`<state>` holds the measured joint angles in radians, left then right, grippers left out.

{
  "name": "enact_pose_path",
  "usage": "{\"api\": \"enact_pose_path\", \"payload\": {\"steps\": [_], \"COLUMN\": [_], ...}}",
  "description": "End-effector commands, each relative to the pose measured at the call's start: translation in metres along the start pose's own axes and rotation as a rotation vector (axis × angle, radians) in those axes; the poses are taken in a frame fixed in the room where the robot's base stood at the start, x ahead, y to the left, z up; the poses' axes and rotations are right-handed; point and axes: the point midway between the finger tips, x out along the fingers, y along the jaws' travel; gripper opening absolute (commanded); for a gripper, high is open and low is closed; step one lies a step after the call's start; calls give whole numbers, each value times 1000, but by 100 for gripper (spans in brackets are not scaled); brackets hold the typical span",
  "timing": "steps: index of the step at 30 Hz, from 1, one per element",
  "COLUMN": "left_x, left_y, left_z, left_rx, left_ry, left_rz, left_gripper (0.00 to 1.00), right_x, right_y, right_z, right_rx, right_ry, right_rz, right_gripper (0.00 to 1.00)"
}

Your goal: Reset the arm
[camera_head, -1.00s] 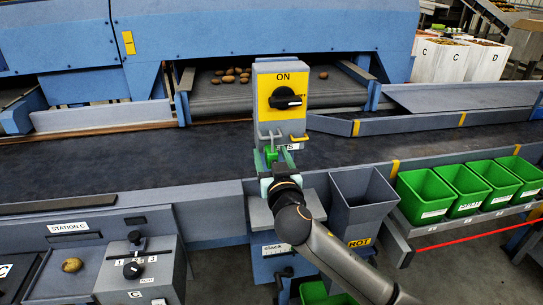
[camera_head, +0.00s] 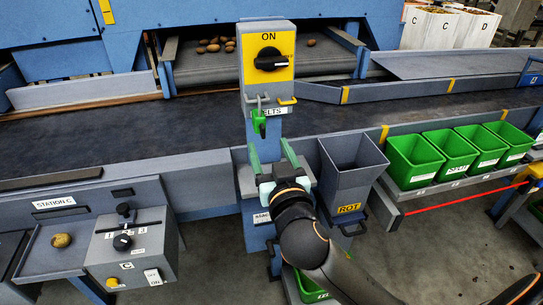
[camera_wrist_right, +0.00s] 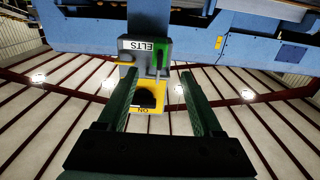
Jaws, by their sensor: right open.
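My right gripper (camera_head: 267,150) is open and empty, its two pale green fingers pointing up below the belts switch box (camera_head: 250,95). It also shows in the right wrist view (camera_wrist_right: 159,74), with a dark finger on each side. A green padlock-like piece (camera_head: 259,124) hangs at the left of the box's lower front, clear of the fingers. It also shows in the wrist view (camera_wrist_right: 161,56). The black rotary knob (camera_head: 270,60) sits on the yellow ON plate (camera_head: 282,76). My left gripper is not in view.
A grey ROT bin (camera_head: 351,185) stands just right of my right gripper. Green crates (camera_head: 413,182) line the right side. The Station C control box (camera_head: 130,250) is at lower left. The dark conveyor belt (camera_head: 130,135) runs behind, with potatoes (camera_head: 214,46) at the back.

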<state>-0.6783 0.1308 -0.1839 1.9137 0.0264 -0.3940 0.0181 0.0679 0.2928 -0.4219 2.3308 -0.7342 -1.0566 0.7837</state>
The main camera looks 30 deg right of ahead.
Motion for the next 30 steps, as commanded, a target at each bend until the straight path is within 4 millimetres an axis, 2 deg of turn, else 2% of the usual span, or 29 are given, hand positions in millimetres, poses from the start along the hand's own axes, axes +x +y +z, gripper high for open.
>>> {"api": "enact_pose_path", "payload": {"steps": [3,9,11,13,14,17,18,20,21,24,27,30], "left_x": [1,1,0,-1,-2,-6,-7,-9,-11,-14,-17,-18], "left_y": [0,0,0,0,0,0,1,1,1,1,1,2], "left_z": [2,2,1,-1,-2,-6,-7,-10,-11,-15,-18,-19], "left_rx": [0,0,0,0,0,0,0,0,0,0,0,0], "left_ry": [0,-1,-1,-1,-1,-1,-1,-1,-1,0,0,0], "left_rz": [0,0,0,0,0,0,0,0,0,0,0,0], "left_gripper": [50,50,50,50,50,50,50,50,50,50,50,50], "right_x": [-9,-12,-12,-12,-13,-24,-33,-51,-66,-108,-149,-180], "right_y": [0,0,-2,-6,-9,-19,-23,-27,-27,-25,-18,-11], "right_z": [1,1,10,31,45,107,136,179,206,265,306,332], "right_rx": [0,-3,-15,-42,-59,-120,-141,-160,-166,-163,-145,-126], "right_ry": [-1,-4,-26,-78,-111,-250,-312,-401,-457,-575,-658,-710], "right_rz": [1,-1,-12,-40,-59,-148,-191,-255,-293,-369,-413,-431], "right_gripper": [67,67,67,67,67,67,67,67,67,67,67,67]}}
